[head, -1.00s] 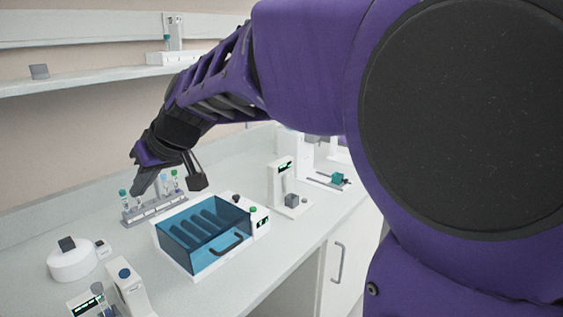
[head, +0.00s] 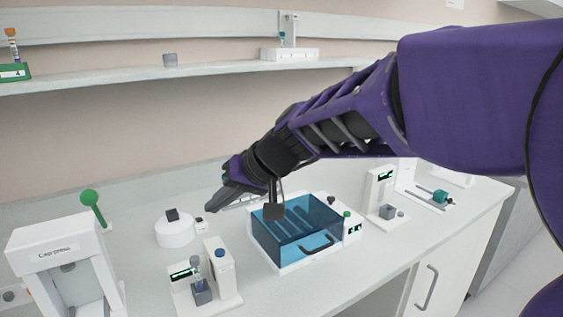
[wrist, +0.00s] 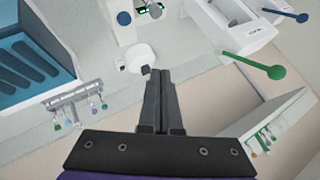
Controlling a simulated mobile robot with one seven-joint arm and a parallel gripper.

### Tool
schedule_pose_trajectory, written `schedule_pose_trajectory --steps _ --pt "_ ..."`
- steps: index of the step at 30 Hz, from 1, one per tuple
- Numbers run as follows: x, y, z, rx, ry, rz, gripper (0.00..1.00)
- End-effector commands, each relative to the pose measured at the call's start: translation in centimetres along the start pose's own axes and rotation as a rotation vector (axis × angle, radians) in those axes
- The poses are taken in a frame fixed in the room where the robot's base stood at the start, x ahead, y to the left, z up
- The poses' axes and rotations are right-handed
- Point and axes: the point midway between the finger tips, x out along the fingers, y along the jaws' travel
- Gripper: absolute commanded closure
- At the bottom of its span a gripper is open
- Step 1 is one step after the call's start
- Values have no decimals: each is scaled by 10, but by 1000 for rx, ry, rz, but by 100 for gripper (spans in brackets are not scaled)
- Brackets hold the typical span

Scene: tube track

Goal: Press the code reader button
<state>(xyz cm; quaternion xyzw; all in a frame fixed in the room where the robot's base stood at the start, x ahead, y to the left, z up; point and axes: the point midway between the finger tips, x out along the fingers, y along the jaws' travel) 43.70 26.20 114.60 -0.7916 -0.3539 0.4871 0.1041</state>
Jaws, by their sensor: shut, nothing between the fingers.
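A white upright unit with a blue button on top (head: 220,253) stands on the bench, beside a small unit with a lit display (head: 182,273) and a grey block holding a tube. I cannot read a label marking it as the code reader. The blue button (wrist: 124,18) also shows in the wrist view, beyond my fingertips. My gripper (head: 214,208) is shut and empty, above the bench behind this unit and left of the blue-lidded box. Its closed fingers (wrist: 158,72) show in the wrist view. Another unit with a display (head: 380,185) stands farther right.
A blue-lidded box (head: 290,225) stands right of the button unit. A round white device (head: 175,232) stands behind it. A press with a green-knobbed lever (head: 65,265) stands at left. A tube rack (wrist: 78,97) shows in the wrist view. A shelf (head: 190,68) runs above.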

Motion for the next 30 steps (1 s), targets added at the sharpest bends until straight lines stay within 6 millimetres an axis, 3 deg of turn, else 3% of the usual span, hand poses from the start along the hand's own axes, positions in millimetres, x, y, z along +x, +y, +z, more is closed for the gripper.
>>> schedule_pose_trajectory --steps 15,30 --pt "48 34 36 -7 5 1 100" --pt "54 39 40 -6 5 1 100"
